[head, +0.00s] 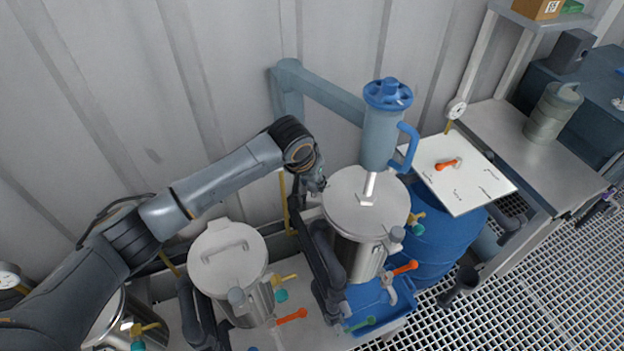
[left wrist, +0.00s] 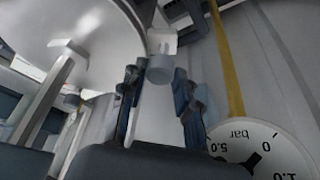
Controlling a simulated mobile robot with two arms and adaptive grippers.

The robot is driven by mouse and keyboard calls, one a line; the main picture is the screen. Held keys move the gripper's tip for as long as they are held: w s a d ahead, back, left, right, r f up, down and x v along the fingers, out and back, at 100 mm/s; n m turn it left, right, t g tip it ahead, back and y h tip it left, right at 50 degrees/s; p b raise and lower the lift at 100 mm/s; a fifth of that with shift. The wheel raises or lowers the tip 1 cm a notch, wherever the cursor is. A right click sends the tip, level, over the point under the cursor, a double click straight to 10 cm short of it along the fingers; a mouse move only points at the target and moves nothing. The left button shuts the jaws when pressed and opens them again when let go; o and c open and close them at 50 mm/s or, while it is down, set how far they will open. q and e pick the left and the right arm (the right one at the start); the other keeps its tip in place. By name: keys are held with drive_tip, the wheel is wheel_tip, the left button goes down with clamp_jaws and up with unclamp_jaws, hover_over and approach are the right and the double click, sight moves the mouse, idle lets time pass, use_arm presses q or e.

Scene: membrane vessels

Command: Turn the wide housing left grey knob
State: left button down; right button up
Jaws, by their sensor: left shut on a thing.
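The wide housing is a steel vessel with a round lid (head: 345,207) in the middle of the head view; its lid also fills the upper left of the left wrist view (left wrist: 60,30). My left gripper (head: 317,186) reaches in from the left to the lid's left rim. In the left wrist view its two dark fingers (left wrist: 161,92) stand on either side of a small grey knob (left wrist: 160,69) and are shut on it. In the head view the gripper hides that knob. Another grey knob (head: 397,234) sits at the lid's right side. My right gripper is not in view.
A blue-topped filter jug (head: 382,135) rises behind the lid. A second lidded vessel (head: 227,258) stands to the left. A pressure gauge (left wrist: 262,150) is close to the fingers in the left wrist view. A white board (head: 464,190) lies at right.

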use_arm(q)
drive_tip(key=c, duration=1)
unclamp_jaws()
drive_tip(key=v, duration=1.2)
